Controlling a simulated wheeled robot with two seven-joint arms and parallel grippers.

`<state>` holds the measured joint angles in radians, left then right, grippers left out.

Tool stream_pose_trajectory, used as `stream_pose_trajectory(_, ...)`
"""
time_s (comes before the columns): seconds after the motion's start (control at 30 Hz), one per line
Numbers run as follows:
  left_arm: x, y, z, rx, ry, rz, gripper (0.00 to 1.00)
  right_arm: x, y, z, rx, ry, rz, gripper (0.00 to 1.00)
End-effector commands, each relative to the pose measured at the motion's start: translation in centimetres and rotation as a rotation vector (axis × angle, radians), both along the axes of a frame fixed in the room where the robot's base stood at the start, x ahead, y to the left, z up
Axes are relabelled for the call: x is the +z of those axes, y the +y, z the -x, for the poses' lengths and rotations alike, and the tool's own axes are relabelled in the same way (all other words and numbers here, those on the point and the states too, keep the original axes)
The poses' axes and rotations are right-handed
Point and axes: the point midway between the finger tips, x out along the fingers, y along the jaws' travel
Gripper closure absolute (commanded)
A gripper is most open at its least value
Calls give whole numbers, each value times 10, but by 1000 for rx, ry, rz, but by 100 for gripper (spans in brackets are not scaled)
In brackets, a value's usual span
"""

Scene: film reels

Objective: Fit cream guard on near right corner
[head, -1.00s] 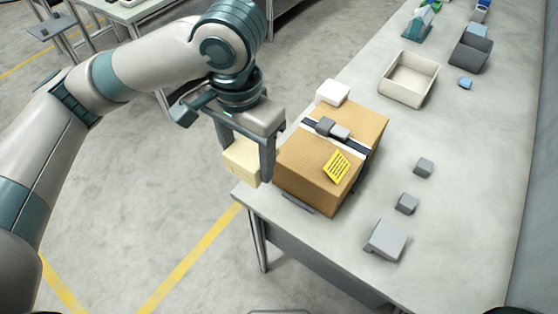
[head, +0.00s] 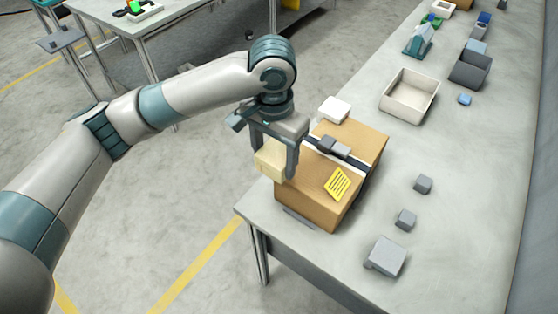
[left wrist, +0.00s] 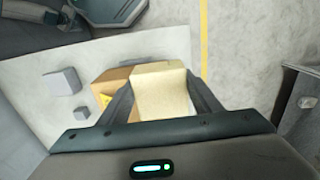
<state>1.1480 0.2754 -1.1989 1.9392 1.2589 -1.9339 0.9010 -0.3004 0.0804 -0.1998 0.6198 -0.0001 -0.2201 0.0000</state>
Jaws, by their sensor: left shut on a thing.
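The cream guard (head: 270,162) is a pale yellow block held in my left gripper (head: 277,168), whose fingers are shut on it. It also shows between the fingers in the left wrist view (left wrist: 162,95). A white guard (head: 333,108) sits at the box's far left corner. My right gripper is not seen.
The grey table (head: 450,215) holds small grey blocks (head: 424,184) and a grey wedge-like piece (head: 386,257) right of the box. A cream open tray (head: 410,95) and a dark bin (head: 470,68) stand farther back. The table's left edge runs close to the box.

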Motion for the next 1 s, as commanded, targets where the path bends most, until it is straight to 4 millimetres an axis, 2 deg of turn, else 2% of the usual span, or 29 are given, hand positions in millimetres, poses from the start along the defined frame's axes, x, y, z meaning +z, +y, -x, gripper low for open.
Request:
stream_pose_trajectory(0.2, -12, -9, -19, 0, 1, -1, 64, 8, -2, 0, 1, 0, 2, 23)
stream_pose_trajectory(0.63, -17, -10, -20, 0, 1, -1, 64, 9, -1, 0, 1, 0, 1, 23)
stream_pose_trajectory(1.0, -52, -10, -20, 0, 0, 0, 64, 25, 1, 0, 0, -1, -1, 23)
